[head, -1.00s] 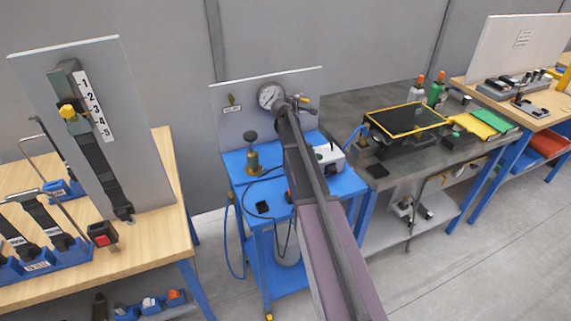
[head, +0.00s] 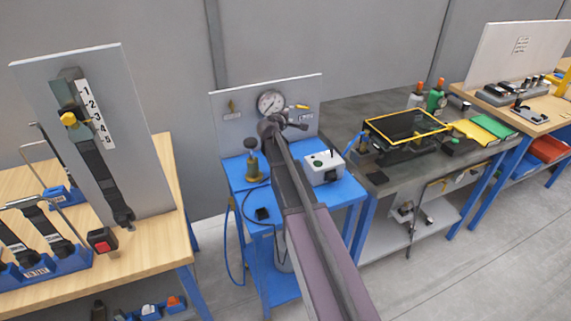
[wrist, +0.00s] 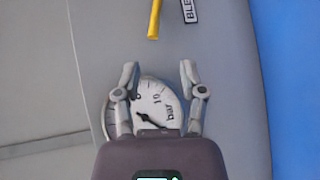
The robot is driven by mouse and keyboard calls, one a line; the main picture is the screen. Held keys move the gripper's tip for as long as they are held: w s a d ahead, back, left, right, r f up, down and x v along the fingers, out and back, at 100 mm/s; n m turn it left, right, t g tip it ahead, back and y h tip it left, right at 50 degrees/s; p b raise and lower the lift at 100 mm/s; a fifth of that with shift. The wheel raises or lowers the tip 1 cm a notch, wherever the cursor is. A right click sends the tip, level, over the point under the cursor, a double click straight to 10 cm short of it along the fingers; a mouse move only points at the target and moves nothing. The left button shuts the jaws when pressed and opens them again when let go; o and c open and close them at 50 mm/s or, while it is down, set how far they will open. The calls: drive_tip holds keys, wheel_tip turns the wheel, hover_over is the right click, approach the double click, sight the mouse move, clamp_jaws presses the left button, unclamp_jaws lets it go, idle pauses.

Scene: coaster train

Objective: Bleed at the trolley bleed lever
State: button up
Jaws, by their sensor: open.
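The trolley bleed lever (head: 301,107) is a small yellow handle on the grey panel, right of the pressure gauge. In the wrist view the yellow lever (wrist: 154,18) is at the top edge, cut off by the frame, beside a partly visible label (wrist: 189,10) reading "BLE". My gripper (head: 298,124) is in front of the panel, just below and left of the lever. In the wrist view my gripper (wrist: 159,70) is open and empty, its fingers framing part of the gauge (wrist: 158,103). The lever lies beyond the fingertips, apart from them.
The blue trolley (head: 345,190) carries a brass-coloured pump (head: 253,167) and a white box (head: 323,168) below my arm. A small brass fitting (head: 231,106) is at the panel's left. A wooden bench (head: 150,240) stands left, a grey bench (head: 385,185) right.

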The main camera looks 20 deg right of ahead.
drive_tip(key=s+a+f+m+g+y, duration=0.2)
drive_tip(key=s+a+f+m+g, duration=0.1)
drive_tip(key=s, duration=0.5)
drive_tip(key=s+a+f+m+g+y, duration=0.1)
drive_tip(key=s+a+f+m+g, duration=0.1)
drive_tip(key=s+a+f, duration=0.3)
drive_tip(key=shift+s+a+f+m+g+y, duration=0.15)
drive_tip(key=shift+s+f+m+g+y, duration=0.4)
drive_tip(key=shift+s, duration=1.5)
drive_tip(key=shift+r, duration=0.15)
